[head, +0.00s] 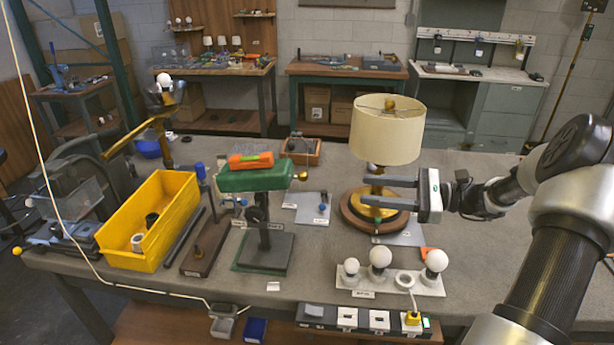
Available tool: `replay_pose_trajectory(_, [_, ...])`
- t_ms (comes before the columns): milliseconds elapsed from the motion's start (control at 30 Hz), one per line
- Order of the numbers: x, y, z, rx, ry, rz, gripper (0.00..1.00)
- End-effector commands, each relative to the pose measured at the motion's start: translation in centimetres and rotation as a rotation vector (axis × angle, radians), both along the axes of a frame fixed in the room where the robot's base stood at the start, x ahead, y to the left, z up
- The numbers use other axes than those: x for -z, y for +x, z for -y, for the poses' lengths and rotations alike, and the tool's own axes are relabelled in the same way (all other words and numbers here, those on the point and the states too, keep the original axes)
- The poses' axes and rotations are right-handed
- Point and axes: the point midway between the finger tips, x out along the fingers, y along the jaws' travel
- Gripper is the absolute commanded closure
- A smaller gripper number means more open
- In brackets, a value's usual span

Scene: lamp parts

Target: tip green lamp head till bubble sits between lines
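The green lamp head (246,178) sits on a short dark post above a dark square base (264,250), left of the middle of the table. An orange spirit level (250,161) lies on top of the head, roughly level in this view. The level's bubble and lines are too small to read. My gripper (364,190) is well to the right of the green head and apart from it. Its two fingers point left and are spread, across the stem of the cream-shaded lamp (387,131) in this view. I cannot tell whether they touch that stem.
A yellow bin (150,220) stands left of the green lamp. A white holder (390,281) with several bulbs is at the front right. A dark wooden block (205,245) lies between bin and green lamp. Bare table shows right of the green lamp's base.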

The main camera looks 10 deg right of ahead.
Motion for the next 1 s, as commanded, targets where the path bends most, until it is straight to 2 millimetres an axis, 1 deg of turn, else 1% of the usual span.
replay_pose_trajectory(33, [0.2,0.2,1.0,0.026,0.035,0.001,0.60])
replay_pose_trajectory(100, [0.1,0.4,1.4,0.041,0.061,0.002,0.60])
replay_pose_trajectory(167, [0.1,0.6,1.3,0.045,0.069,0.002,0.60])
replay_pose_trajectory(267, [0.0,1.1,0.2,0.044,0.068,0.001,0.60])
replay_pose_trajectory(367, [0.0,1.9,-1.5,0.041,0.068,0.000,0.60])
replay_pose_trajectory(800, [0.1,6.3,-10.0,0.040,0.065,0.000,0.60])
replay_pose_trajectory(1000, [0.2,7.7,-12.7,0.043,0.064,0.000,0.60])
